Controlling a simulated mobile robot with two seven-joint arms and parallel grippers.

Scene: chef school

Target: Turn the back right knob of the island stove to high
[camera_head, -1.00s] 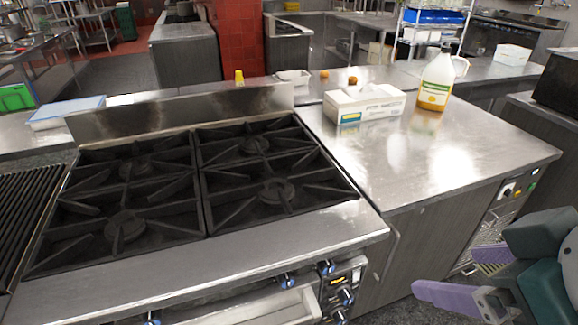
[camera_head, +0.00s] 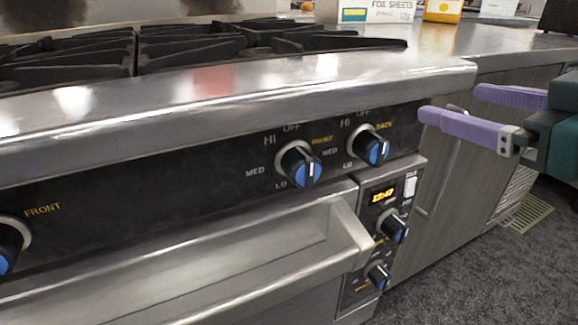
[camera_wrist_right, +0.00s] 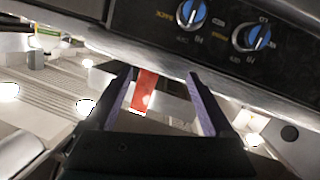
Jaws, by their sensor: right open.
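The back right knob (camera_head: 371,146) is a black knob with a blue face and white line, on the stove's black panel beside the yellow word BACK. It also shows in the right wrist view (camera_wrist_right: 191,14) at the top edge. Its setting is hard to read. My right gripper (camera_head: 449,102) has purple fingers, open and empty, just right of the knob and apart from it. In the wrist view the gripper (camera_wrist_right: 160,75) has its fingertips below the panel, with nothing between them on the stove. My left gripper is in neither current view.
A similar front knob (camera_head: 300,164) sits left of the back knob. The steel stove edge (camera_head: 230,95) juts above the knobs. A grey cabinet (camera_head: 465,160) stands to the right.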

